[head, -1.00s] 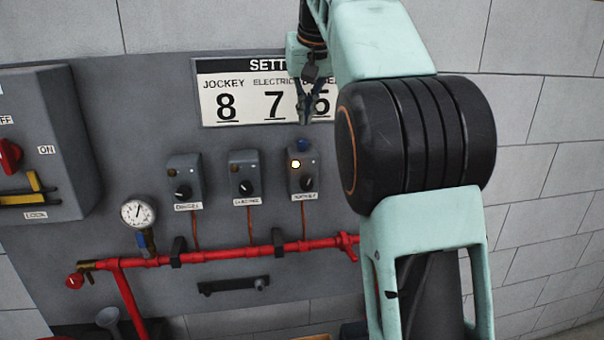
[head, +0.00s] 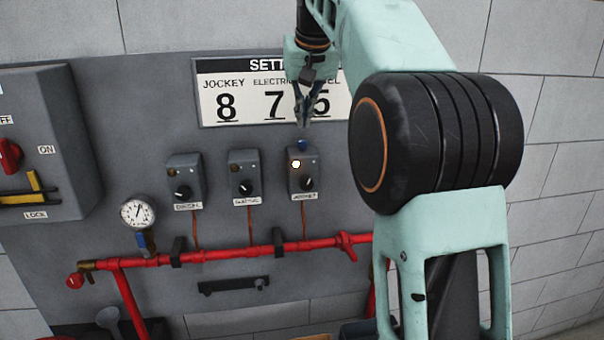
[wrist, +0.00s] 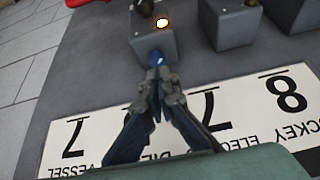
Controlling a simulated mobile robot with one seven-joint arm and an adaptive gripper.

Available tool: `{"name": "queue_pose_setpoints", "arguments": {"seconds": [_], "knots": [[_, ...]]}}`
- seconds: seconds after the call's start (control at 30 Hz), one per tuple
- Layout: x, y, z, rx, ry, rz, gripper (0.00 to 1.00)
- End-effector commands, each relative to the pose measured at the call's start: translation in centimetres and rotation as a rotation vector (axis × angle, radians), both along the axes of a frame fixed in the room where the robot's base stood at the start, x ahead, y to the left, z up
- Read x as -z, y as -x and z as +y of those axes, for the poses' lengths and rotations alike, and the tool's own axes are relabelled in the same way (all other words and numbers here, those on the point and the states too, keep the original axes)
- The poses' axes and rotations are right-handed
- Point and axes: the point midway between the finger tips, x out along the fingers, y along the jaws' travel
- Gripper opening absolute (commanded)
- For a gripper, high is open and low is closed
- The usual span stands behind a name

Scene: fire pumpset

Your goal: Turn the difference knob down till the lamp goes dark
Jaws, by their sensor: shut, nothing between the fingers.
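The rightmost grey switch box (head: 294,185), labelled JOCKEY, is on the wall panel. Its lamp (head: 296,164) glows yellow-white, and it is also lit in the wrist view (wrist: 162,22). A black knob (head: 306,184) with a pale pointer is on its front. A small blue knob (head: 303,145) stands on its top; it also shows in the wrist view (wrist: 156,58). I cannot tell from a label which knob is the difference knob. My gripper (head: 303,122) is shut and empty, pointing down just above the blue knob. In the wrist view its fingertips (wrist: 158,76) overlap the knob's near end; contact is unclear.
Two similar boxes, diesel (head: 185,180) and electric (head: 244,180), stand to the left with dark lamps. The settings sign (head: 240,100) is behind my gripper. A red pipe (head: 220,255) and a gauge (head: 137,213) are below. A grey cabinet (head: 60,150) is at left.

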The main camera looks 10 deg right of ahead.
Motion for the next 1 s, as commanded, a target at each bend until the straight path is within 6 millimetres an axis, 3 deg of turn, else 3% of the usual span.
{"name": "queue_pose_setpoints", "arguments": {"seconds": [0.1,0.4,1.0], "knots": [[2.1,0.1,0.0,-0.001,0.0,0.0,0.0],[5.1,0.0,0.0,0.0,0.0,-0.001,0.0],[5.4,0.0,0.0,0.0,0.0,-0.001,0.0]]}}
